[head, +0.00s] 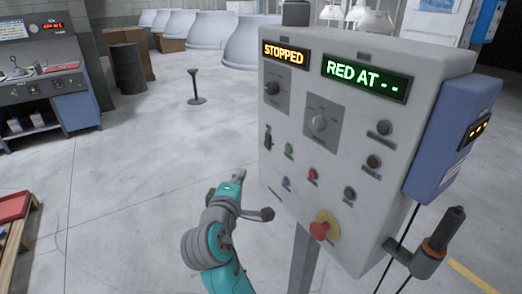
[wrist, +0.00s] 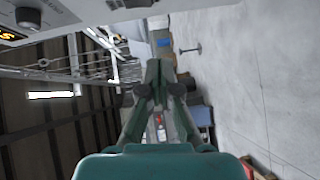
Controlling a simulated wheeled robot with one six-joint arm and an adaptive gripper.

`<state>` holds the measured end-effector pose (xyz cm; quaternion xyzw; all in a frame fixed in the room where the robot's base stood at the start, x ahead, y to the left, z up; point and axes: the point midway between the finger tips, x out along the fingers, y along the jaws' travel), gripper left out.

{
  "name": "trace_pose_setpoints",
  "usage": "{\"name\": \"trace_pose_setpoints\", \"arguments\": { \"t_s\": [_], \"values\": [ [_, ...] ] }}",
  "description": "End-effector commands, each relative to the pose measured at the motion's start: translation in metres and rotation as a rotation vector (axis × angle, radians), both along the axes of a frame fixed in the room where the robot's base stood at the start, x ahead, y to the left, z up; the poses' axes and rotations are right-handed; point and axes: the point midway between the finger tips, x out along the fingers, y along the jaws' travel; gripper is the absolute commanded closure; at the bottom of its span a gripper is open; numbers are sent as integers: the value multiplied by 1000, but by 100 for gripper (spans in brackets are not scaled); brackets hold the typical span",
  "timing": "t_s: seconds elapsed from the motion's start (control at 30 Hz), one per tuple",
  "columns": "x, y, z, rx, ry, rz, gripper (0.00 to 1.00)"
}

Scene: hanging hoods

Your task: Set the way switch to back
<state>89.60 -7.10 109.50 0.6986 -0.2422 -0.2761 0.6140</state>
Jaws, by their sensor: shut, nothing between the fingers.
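A grey control panel (head: 350,215) stands on a post. It has an upper left rotary knob (head: 271,88), a larger rotary knob (head: 319,123) right of it, and a small black switch (head: 267,137) at the left edge. Their labels are too small to read, so I cannot tell which one is the way switch or how it is set. My gripper (head: 239,176) is shut and empty, in the open air left of the panel and apart from it. In the wrist view my gripper (wrist: 162,72) points away from the panel, whose edge shows at upper left.
The panel displays read STOPPED (head: 284,54) and RED AT -- (head: 364,81). A red mushroom button (head: 320,230) sticks out low on the panel. A blue box (head: 452,140) and a black-handled holder (head: 440,240) are on its right side.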

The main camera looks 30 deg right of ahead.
Motion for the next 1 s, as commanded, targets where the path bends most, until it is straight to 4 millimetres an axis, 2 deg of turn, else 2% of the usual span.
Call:
{"name": "trace_pose_setpoints", "arguments": {
  "t_s": [0.1,0.2,0.67,1.0],
  "values": [
    [3,-1,13,-4,1,-23,100],
    [3,-2,17,-7,4,-32,100],
    [7,-6,17,-7,4,-34,100],
    [44,-44,12,-6,4,-37,100]
  ]
}}
